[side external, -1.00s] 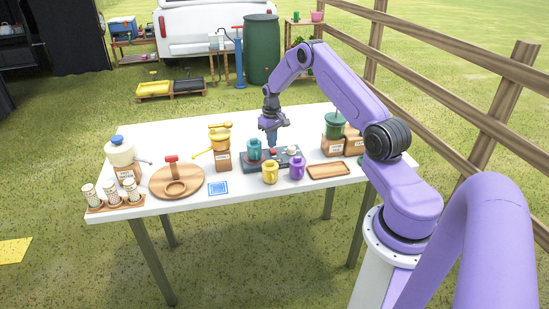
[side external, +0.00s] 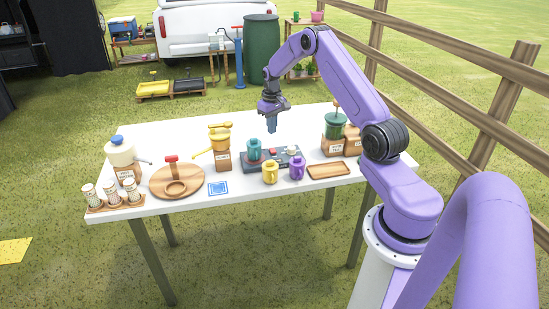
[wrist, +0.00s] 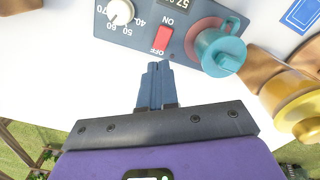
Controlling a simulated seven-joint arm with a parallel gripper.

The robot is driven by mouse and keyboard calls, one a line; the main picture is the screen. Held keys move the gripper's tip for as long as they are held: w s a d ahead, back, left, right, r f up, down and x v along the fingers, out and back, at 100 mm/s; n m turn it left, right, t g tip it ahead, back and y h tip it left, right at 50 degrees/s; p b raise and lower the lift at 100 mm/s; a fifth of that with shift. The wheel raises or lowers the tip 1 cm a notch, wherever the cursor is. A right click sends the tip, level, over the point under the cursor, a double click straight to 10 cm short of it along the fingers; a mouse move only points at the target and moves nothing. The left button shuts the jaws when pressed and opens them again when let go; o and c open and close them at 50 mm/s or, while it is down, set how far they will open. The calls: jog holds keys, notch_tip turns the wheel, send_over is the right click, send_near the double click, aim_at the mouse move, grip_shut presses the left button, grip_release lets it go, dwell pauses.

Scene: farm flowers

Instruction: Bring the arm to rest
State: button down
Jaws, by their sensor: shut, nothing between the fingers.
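My gripper (side external: 272,127) is shut and empty, in the air above the table's far part, behind the dark control panel. In the wrist view its closed fingers (wrist: 158,72) show beside the panel (wrist: 185,12). The panel carries a red ON/OFF switch (wrist: 162,39), a white dial (wrist: 120,11) and a display reading about 57. A teal mug (side external: 254,150) stands on the panel's left part; the wrist view also shows the teal mug (wrist: 217,55).
A yellow mug (side external: 270,171) and a purple mug (side external: 297,168) stand in front of the panel. A wooden tray (side external: 328,170) lies to the right, below a green canister (side external: 335,127). A wooden fence (side external: 480,120) is at right.

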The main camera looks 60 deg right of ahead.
jog(key=s+a+r+n, duration=0.15)
jog(key=a+r, duration=0.35)
jog(key=a, duration=0.6)
jog(key=a+r+n, duration=0.3)
jog(key=a+r, duration=0.1)
jog(key=a, duration=0.7)
jog(key=s+a+r+n, duration=0.4)
jog(key=s+a+r, duration=0.1)
jog(key=s+a, duration=0.65)
jog(key=s+a+n, duration=0.1)
jog(key=s+n, duration=0.2)
jog(key=s, duration=0.8)
jog(key=s+a+r+n, duration=0.1)
jog(key=s+n, duration=0.3)
jog(key=s, duration=0.7)
jog(key=shift+s+a+r, duration=0.2)
jog(key=shift+a+r, duration=0.05)
jog(key=shift+a, duration=0.45)
jog(key=c, duration=1.8)
grip_release()
